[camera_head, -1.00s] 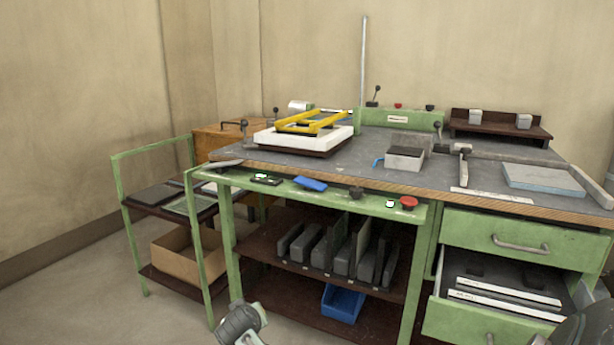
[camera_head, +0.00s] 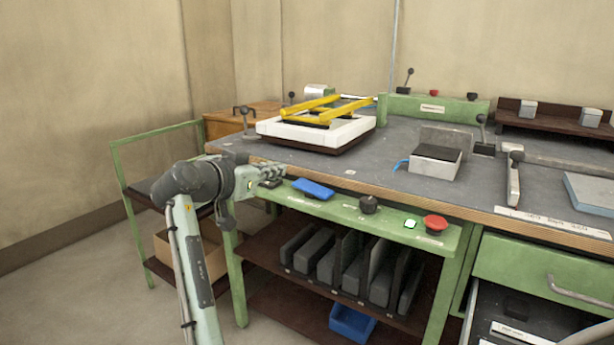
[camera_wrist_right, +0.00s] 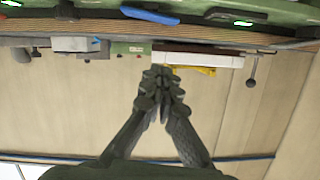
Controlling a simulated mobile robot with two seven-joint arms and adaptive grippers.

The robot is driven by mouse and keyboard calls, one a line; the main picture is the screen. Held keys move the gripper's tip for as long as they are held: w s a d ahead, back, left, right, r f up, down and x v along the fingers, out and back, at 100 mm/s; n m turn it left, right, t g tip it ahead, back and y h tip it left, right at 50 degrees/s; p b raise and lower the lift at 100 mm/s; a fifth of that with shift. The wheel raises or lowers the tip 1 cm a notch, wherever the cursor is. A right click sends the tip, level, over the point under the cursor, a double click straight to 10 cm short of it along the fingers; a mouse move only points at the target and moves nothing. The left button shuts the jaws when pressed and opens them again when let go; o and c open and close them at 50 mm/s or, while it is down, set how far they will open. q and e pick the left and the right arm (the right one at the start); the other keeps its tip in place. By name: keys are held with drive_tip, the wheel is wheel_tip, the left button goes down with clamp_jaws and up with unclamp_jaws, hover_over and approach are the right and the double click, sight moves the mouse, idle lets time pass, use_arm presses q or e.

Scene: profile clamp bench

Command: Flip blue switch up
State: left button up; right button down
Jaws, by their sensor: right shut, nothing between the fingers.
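The blue switch (camera_head: 312,188) is a flat blue paddle on the green front rail (camera_head: 385,220) of the bench. It also shows at the top of the right wrist view (camera_wrist_right: 150,15). I cannot tell clearly whether it is up or down. My right gripper (camera_head: 283,171) is shut and empty, just left of the blue switch in the head view, by the bench's front edge. In the right wrist view its fingers (camera_wrist_right: 162,78) meet at the tips, apart from the switch in the picture. My left gripper is not in view.
A black knob (camera_head: 369,204), a lit green button (camera_head: 410,224) and a red button (camera_head: 435,222) sit on the same rail. A white frame (camera_head: 310,133) with yellow bars stands on the bench behind. A clamp block (camera_head: 435,165) stands farther right.

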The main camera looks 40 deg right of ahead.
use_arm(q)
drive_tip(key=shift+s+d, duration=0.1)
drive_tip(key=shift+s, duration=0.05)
use_arm(e)
drive_tip(key=shift+s+r, duration=0.1)
drive_tip(key=shift+r, duration=0.1)
drive_tip(key=p, duration=0.2)
hover_over(313, 189)
drive_tip(key=w+a, duration=0.1)
drive_tip(key=a, duration=0.2)
drive_tip(key=shift+w+d+f, duration=0.1)
drive_tip(key=shift+d+f, duration=0.05)
drive_tip(key=shift+f, duration=0.45)
drive_tip(key=shift+w+d+f, duration=0.1)
drive_tip(key=shift+f, duration=0.45)
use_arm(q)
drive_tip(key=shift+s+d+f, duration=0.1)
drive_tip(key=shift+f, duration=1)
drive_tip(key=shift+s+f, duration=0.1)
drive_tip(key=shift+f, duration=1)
use_arm(e)
drive_tip(key=shift+w+a+f, duration=0.1)
drive_tip(key=shift+a+f, duration=0.05)
drive_tip(key=shift+f, duration=0.9)
drive_tip(key=shift+w+a+f, duration=0.1)
drive_tip(key=shift+f, duration=0.95)
drive_tip(key=shift+d, duration=0.1)
